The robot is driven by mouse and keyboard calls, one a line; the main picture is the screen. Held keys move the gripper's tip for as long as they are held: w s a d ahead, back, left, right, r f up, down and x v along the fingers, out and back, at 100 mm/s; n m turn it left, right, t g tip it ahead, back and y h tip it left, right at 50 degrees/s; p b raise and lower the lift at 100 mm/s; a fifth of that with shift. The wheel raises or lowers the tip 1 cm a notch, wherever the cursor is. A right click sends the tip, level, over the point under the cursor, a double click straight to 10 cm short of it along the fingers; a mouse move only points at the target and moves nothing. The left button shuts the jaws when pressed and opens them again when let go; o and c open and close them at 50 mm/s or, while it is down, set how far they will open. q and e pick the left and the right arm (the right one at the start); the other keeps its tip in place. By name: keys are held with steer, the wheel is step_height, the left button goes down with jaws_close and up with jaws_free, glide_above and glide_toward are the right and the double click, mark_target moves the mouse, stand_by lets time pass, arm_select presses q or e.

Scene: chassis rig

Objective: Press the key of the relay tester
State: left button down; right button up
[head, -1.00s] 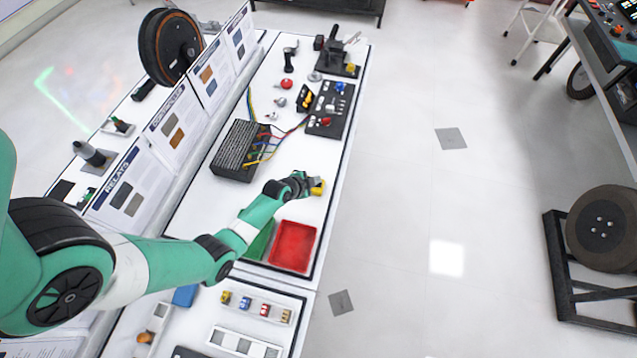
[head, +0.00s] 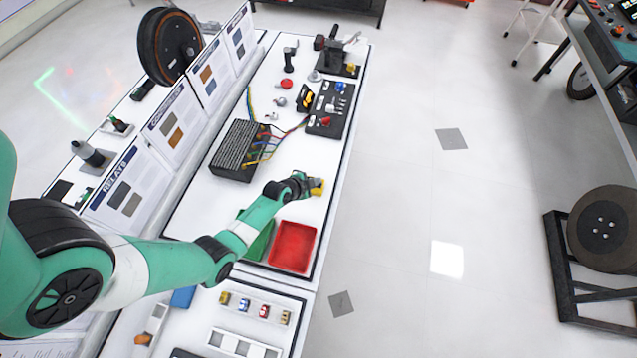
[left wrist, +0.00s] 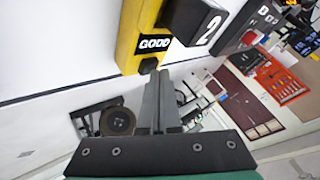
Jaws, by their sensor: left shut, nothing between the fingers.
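The relay tester is a yellow body (left wrist: 135,30) with a dark display (left wrist: 155,43) whose light letters look like "GOOD". A black block marked "2" (left wrist: 205,20) sits against its side. A small black key (left wrist: 148,66) is at the tester's near end. My left gripper (left wrist: 160,73) is shut and empty, its fingertips right at the key; I cannot tell whether they press it. In the head view, the yellow tester (head: 318,187) shows just beyond my left gripper (head: 310,185), which partly hides it. My right gripper is not in view.
A red tray (head: 293,246) and a green tray (head: 259,241) lie nearer on the bench. A black ribbed box (head: 236,150) with coloured wires stands farther back, joined to a dark panel (head: 328,108).

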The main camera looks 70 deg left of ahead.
arm_select(q)
steer(key=shift+r, duration=0.1)
steer(key=shift+r+p, duration=0.75)
steer(key=shift+p, duration=0.05)
steer(key=shift+r, duration=0.1)
step_height(320, 180, up, 5)
steer(key=p, duration=0.4)
steer(key=shift+p, duration=0.35)
